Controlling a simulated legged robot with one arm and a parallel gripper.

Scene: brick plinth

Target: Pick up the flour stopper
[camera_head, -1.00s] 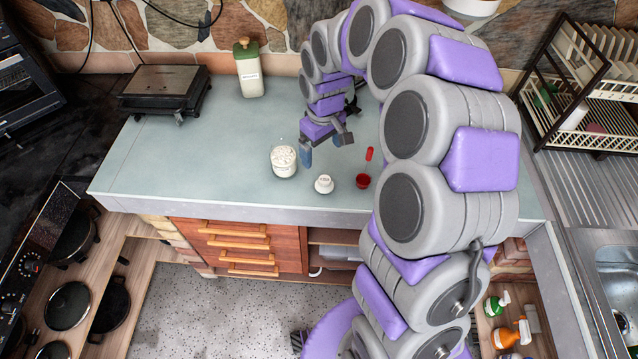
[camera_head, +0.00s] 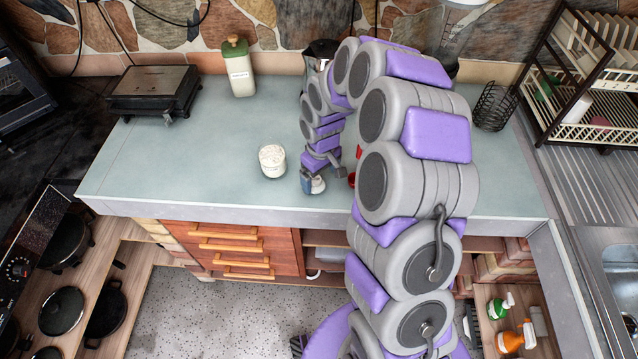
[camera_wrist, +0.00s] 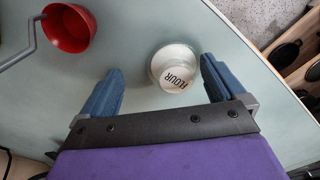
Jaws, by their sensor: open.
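The flour stopper is a small round white piece on the counter near its front edge. In the wrist view the stopper (camera_wrist: 174,68) shows its top, marked FLOUR, between and just beyond my two blue fingertips. In the head view the stopper (camera_head: 318,186) is partly hidden by my gripper (camera_head: 311,184), which is down around or just above it. In the wrist view my gripper (camera_wrist: 163,72) is open, with a gap on both sides of the stopper. I cannot tell its exact height over the counter.
A glass jar of white powder (camera_head: 272,161) stands left of my gripper. A red scoop (camera_wrist: 69,28) lies close by, partly hidden by my arm in the head view.

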